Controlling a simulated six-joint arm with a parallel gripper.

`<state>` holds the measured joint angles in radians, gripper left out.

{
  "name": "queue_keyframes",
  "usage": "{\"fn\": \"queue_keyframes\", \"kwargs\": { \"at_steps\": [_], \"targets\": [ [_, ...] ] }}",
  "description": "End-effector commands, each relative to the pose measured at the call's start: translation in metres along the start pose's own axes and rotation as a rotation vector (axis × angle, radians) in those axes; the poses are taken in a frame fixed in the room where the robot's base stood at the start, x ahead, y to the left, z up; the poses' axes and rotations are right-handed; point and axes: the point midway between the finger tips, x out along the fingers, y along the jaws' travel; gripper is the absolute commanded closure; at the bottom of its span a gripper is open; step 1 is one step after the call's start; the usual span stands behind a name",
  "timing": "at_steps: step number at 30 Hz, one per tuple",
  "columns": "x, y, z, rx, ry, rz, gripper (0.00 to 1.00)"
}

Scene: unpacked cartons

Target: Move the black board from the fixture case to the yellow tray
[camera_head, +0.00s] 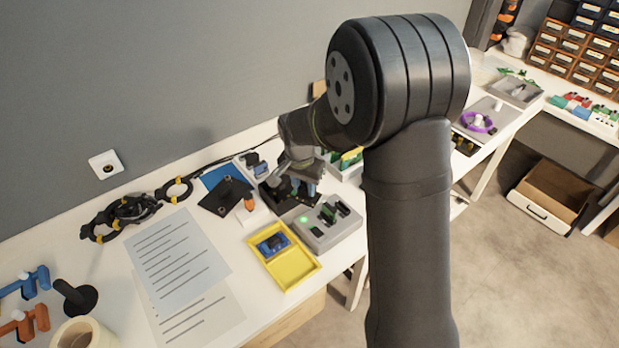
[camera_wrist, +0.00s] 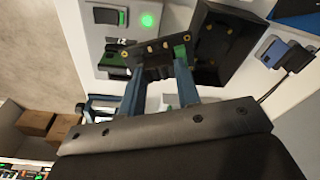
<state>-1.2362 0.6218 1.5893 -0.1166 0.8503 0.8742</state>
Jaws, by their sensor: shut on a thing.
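My gripper (camera_wrist: 160,70) is shut on the black board (camera_wrist: 153,52), which has small gold-coloured spots and a green part at one end. In the head view my gripper (camera_head: 303,188) is low over the bench, and the board is hard to make out there. The open black fixture case (camera_wrist: 228,38) lies beside the held board in the wrist view; the board overlaps its near edge, and I cannot tell how high above it the board is. The yellow tray (camera_head: 294,269) stands nearer the bench front, with a blue board (camera_head: 273,243) in its back compartment and the front one empty.
A grey fixture (camera_head: 333,232) with a lit green light stands right beside the yellow tray. A black plate (camera_head: 226,196) and an orange-tipped item (camera_head: 249,203) lie left of my gripper. Printed sheets (camera_head: 178,262) cover the bench further left, and coiled black cables (camera_head: 125,212) lie behind them.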

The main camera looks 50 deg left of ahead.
Motion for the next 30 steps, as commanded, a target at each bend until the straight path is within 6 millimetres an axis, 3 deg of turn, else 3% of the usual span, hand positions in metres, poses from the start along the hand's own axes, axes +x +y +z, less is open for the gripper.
{"fn": "queue_keyframes", "kwargs": {
  "at_steps": [14, 30],
  "targets": [
    [0.004, 0.005, 0.05, 0.595, 0.0, 0.074, 0.95],
    [0.012, 0.026, 0.117, 1.453, -0.002, 0.18, 0.95]
  ]
}}
